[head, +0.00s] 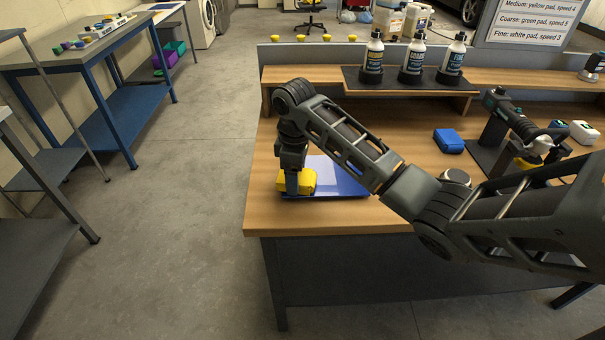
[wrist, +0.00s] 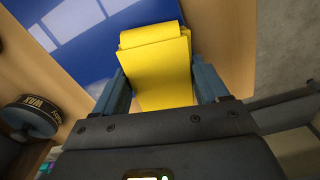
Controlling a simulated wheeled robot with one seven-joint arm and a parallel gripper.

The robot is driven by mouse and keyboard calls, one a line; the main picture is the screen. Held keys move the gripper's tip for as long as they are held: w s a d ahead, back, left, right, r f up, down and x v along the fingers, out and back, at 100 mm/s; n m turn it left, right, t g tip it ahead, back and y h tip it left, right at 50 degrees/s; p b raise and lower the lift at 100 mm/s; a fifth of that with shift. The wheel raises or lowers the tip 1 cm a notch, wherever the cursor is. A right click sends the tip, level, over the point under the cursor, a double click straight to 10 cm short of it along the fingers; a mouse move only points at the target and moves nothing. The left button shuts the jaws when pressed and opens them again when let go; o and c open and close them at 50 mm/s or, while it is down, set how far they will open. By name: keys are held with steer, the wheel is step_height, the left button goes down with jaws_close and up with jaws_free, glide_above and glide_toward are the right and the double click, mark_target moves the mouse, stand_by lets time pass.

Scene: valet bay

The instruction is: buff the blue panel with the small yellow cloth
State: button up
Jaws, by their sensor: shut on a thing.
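The small yellow cloth (head: 308,180) is folded and sits between the fingers of my gripper (head: 293,186). In the wrist view the cloth (wrist: 160,65) fills the space between the two fingers of my gripper (wrist: 165,90), which is shut on it. The blue panel (head: 340,179) lies flat on the wooden bench, partly hidden by my arm and the cloth. In the wrist view the panel (wrist: 75,40) shows bright reflections. The cloth is over the panel's left edge in the head view; I cannot tell whether it touches the panel.
Several bottles, one of them a bottle (head: 411,58) in the middle, stand on the shelf behind. A folded blue cloth (head: 448,140) and a polisher (head: 515,120) are on the bench to the right. The bench's left edge is close to the panel.

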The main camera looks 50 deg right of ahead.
mark_target(328, 165)
steer(key=shift+w+a, duration=0.65)
steer(key=shift+w, duration=0.3)
